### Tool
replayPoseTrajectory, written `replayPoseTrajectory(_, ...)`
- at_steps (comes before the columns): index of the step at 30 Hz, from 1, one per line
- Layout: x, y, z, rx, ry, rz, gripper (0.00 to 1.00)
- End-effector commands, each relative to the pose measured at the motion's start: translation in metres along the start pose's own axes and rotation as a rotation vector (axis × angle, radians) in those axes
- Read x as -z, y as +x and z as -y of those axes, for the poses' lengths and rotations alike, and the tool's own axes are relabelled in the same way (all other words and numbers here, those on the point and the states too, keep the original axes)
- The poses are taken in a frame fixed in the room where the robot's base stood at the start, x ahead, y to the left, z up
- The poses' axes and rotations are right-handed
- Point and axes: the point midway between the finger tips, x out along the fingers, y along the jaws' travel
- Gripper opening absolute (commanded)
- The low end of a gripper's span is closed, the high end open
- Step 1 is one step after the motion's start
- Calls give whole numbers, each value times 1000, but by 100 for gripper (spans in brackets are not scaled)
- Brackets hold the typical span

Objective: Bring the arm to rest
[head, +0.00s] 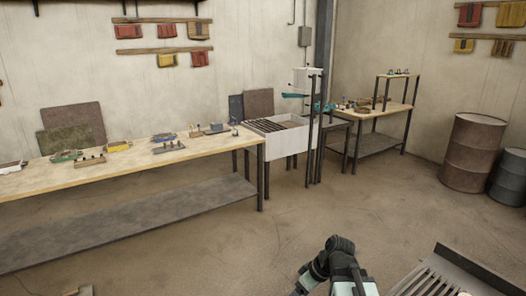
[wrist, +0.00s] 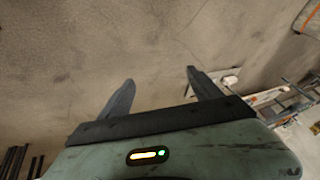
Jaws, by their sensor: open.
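My gripper (wrist: 160,76) is open in the wrist view. Its two dark fingers stand apart, with nothing between them and a bare wall-like surface beyond. In the head view my arm (head: 340,262) shows at the bottom edge, right of centre, over the concrete floor. I cannot make out the fingers there. No ladle can be clearly told in either view.
A long wooden workbench (head: 215,147) with small tools runs along the left. A pale box-like stand (head: 284,143) adjoins it. A smaller bench (head: 385,117) stands behind to the right. Two barrels (head: 473,150) (head: 512,175) stand far right. The middle floor is clear.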

Motion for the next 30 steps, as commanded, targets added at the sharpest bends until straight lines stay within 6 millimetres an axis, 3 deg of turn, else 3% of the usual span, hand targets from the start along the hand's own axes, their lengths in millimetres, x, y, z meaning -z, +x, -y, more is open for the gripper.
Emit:
replayPoseTrajectory(1,1,5,13,-24,43,68,74)
replayPoseTrajectory(3,-9,10,15,-87,149,156,74)
replayPoseTrajectory(9,-54,-4,-13,-303,523,283,74)
replayPoseTrajectory(15,-65,-10,-20,-391,765,282,74)
replayPoseTrajectory(30,-64,-10,-20,-394,790,277,74)
